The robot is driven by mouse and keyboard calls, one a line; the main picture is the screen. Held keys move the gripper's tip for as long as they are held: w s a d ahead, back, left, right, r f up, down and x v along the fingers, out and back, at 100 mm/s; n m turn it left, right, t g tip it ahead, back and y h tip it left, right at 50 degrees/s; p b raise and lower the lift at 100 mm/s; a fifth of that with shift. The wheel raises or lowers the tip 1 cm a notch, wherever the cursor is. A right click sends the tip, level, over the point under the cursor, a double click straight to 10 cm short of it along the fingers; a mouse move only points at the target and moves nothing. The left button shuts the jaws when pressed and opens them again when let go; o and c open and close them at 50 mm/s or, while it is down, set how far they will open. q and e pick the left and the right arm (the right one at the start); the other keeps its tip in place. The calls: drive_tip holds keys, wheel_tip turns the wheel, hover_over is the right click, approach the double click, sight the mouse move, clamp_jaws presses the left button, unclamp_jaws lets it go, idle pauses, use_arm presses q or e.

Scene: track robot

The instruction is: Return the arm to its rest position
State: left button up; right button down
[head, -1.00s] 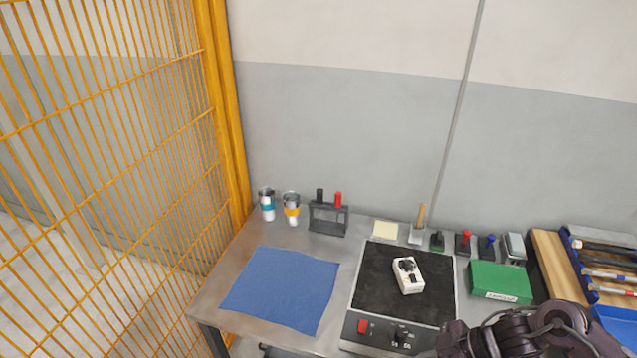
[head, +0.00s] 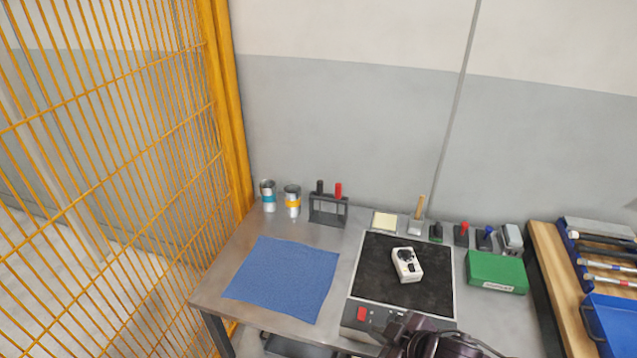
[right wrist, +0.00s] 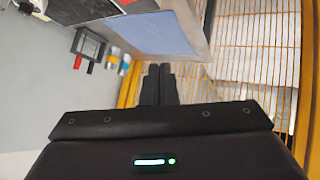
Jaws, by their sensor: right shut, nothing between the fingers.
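My right arm (head: 435,340) shows as dark links at the bottom edge of the head view, in front of the bench and below the black mat. In the right wrist view my right gripper (right wrist: 158,72) has its two dark fingers together with nothing between them. The fingers point toward the blue cloth and the yellow mesh fence, apart from both. My left arm and gripper are in neither view.
The metal bench holds a blue cloth (head: 282,279), a black mat (head: 385,265) with a white device (head: 407,265), a green box (head: 497,271), two cups and a small rack (head: 328,210). A yellow mesh fence (head: 110,150) stands left. A blue tray (head: 612,318) is at right.

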drive_tip(key=s+d+r+m+g+h, duration=0.2)
drive_tip(key=s+d+m+g+h, duration=0.25)
drive_tip(key=s+d+m, duration=0.4)
drive_tip(key=s+a+f+g+b, duration=0.1)
drive_tip(key=s+f+b, duration=0.15)
drive_tip(key=f, duration=1.45)
drive_tip(key=s+f+b, duration=0.1)
drive_tip(key=s+f, duration=0.2)
drive_tip(key=f, duration=1.4)
drive_tip(key=s+d+f+g+h+b, duration=0.1)
drive_tip(key=s+d+f+b, duration=0.1)
drive_tip(key=s+f, duration=1.7)
drive_tip(key=shift+d+f, duration=0.45)
drive_tip(key=shift+d, duration=0.2)
